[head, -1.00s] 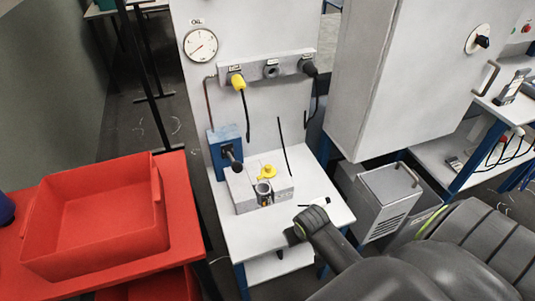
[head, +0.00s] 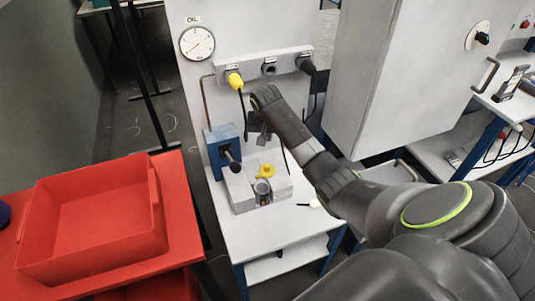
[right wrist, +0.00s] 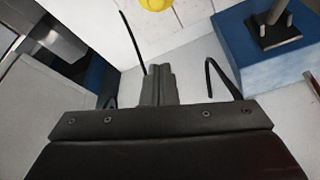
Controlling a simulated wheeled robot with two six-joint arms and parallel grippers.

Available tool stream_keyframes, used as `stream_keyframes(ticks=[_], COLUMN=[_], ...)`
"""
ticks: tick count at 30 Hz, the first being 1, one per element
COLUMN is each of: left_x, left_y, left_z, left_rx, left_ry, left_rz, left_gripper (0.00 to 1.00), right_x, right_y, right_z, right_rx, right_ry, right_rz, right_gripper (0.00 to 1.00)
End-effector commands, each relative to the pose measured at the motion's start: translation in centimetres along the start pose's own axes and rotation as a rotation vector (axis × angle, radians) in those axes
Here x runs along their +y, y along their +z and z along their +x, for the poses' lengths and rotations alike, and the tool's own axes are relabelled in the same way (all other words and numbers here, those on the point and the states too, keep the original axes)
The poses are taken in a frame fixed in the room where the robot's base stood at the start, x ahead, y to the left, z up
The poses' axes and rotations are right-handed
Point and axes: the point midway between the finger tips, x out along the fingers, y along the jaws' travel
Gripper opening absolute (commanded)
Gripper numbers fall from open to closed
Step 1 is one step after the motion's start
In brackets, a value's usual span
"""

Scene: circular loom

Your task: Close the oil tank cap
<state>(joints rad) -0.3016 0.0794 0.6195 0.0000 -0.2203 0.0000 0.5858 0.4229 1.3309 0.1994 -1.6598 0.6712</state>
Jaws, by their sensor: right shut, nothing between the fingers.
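The yellow oil tank cap (head: 266,170) sits on top of the grey tank block (head: 243,197), just behind the round filler neck (head: 262,187). The neck's mouth looks uncovered. My right gripper (head: 262,138) hangs above and behind the cap, in front of the back panel, apart from the cap. It is partly hidden by dark parts of my own wrist. In the right wrist view its fingers (right wrist: 158,84) are together with nothing between them. A yellow piece that looks like the cap (right wrist: 157,4) is cut by that view's top edge. My left gripper is out of view.
A blue box with a dark handle (head: 222,150) stands left of the tank. A rail with a yellow plug (head: 234,80) and a black plug (head: 306,65) is above. A thin black rod rises near my gripper. A red bin (head: 90,220) stands left; the white shelf front (head: 270,235) is clear.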

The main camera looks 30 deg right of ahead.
Motion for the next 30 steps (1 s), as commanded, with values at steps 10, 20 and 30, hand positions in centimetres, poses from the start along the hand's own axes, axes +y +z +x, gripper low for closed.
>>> stream_keyframes(ticks=[10, 20, 30], left_x=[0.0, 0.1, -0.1], left_y=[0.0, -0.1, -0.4], left_z=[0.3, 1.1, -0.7], left_rx=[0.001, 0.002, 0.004], left_ry=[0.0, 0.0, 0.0], left_rz=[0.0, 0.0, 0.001], left_gripper=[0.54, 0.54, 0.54], right_x=[0.0, 0.0, 0.0], right_y=[0.0, 0.0, 2.8], right_z=[4.2, 9.2, 8.8], right_rx=[-0.004, -0.002, -0.001], right_ry=[0.003, 0.001, 0.0], right_rz=[0.002, 0.001, -0.002], right_gripper=[0.0, 0.0, 0.0])
